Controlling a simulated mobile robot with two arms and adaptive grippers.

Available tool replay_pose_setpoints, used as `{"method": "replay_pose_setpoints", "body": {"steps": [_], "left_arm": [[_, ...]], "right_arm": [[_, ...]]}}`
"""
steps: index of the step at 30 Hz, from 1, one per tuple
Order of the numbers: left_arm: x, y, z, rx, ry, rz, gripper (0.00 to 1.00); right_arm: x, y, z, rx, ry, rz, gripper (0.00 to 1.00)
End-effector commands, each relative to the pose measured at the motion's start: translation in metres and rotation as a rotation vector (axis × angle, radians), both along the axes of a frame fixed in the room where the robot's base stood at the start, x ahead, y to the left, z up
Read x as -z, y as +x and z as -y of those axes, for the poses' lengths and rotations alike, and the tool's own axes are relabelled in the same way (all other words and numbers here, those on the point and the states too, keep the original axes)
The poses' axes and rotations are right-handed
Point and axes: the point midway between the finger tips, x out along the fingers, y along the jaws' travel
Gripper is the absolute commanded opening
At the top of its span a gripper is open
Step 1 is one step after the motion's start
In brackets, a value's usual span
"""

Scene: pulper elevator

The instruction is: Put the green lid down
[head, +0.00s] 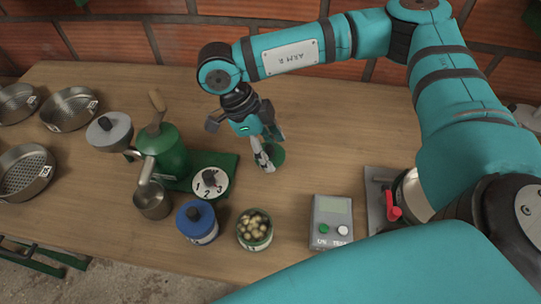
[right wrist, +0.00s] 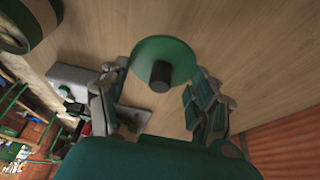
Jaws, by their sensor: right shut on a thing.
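The green lid (head: 277,156) is at the middle of the wooden table, partly hidden behind the fingers of my right gripper (head: 265,158). In the right wrist view the lid (right wrist: 166,52) is a round green disc with a black knob (right wrist: 160,76) facing the camera. The fingers of my right gripper (right wrist: 158,88) stand on both sides of the knob, and the gripper is shut on the lid. I cannot tell whether the lid touches the table or hangs just above it. My left gripper is not in view.
An open jar of round pale pieces (head: 254,229) and a blue-lidded jar (head: 197,222) stand at the front. A green pulper (head: 165,150) with a dial is left. Sieves (head: 68,108) lie far left. The table (head: 335,130) right of the lid is bare.

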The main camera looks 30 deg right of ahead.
Motion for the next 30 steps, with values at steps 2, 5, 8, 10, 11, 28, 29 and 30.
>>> {"method": "replay_pose_setpoints", "body": {"steps": [2, 5, 8, 10, 11, 28, 29, 30], "left_arm": [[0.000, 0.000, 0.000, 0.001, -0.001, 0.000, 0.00], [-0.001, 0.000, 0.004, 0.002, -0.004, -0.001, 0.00], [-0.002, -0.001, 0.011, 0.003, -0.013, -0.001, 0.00], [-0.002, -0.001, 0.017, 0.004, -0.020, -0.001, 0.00], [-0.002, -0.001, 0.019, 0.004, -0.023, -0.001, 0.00], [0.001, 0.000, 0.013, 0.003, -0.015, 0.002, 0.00], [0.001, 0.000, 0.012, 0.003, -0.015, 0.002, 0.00], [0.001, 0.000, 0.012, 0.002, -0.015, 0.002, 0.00]], "right_arm": [[0.005, 0.000, 0.000, 0.000, 0.000, 0.000, 0.44], [0.015, 0.000, 0.000, -0.001, -0.001, -0.002, 0.44], [0.030, -0.001, 0.001, -0.001, -0.002, -0.002, 0.44], [0.038, 0.000, 0.000, 0.000, -0.001, -0.001, 0.44], [0.040, 0.000, 0.000, 0.000, -0.001, -0.001, 0.44], [0.044, 0.000, 0.000, 0.000, -0.001, 0.001, 0.87], [0.044, 0.000, 0.000, 0.000, -0.001, 0.001, 0.87], [0.044, 0.000, 0.000, 0.000, -0.001, 0.001, 0.87]]}}
